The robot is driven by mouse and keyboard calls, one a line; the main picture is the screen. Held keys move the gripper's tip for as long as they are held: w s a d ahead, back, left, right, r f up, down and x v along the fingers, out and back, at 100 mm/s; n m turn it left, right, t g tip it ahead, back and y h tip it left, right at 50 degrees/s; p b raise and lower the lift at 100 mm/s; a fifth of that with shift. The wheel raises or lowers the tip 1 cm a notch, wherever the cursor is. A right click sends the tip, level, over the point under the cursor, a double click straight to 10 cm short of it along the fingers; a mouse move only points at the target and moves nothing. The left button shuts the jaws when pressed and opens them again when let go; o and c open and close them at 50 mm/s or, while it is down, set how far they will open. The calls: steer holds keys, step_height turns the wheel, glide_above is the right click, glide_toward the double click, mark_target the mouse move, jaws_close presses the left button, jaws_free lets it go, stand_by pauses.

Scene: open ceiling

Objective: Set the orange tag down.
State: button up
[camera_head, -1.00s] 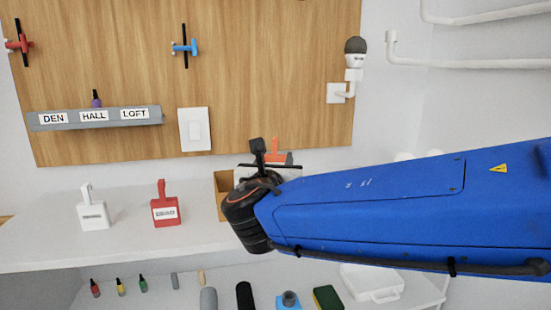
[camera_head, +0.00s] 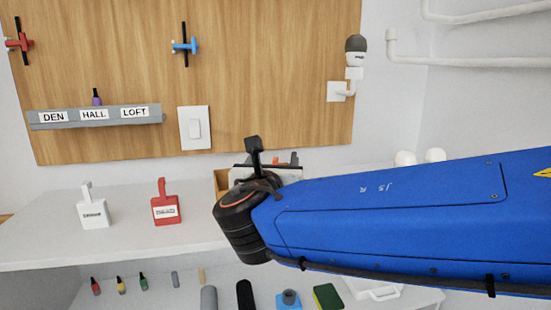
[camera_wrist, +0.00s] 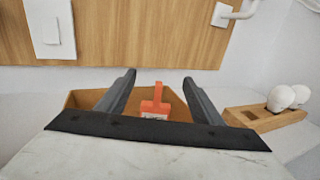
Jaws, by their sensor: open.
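The orange tag (camera_wrist: 156,107) stands upright in the wrist view, with its narrow handle up and a white label low on its front. It appears to be inside a wooden box (camera_wrist: 82,98); its lower part is hidden behind my gripper's dark front edge. My gripper (camera_wrist: 159,84) is open, with one dark finger on each side of the tag and visible gaps between. In the head view, only a bit of orange (camera_head: 283,160) shows past my wrist, and the box's left part (camera_head: 221,181) shows beside it.
A white tag (camera_head: 93,212) and a red tag (camera_head: 166,209) stand on the white shelf (camera_head: 130,235) to the left. A wooden holder (camera_wrist: 265,118) with white bulbs (camera_wrist: 280,98) is right of the box. A light switch (camera_head: 195,129) is on the panel behind.

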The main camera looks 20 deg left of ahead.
steer(key=v, duration=0.8)
steer(key=shift+s, duration=0.3)
steer(key=shift+s+d, duration=0.1)
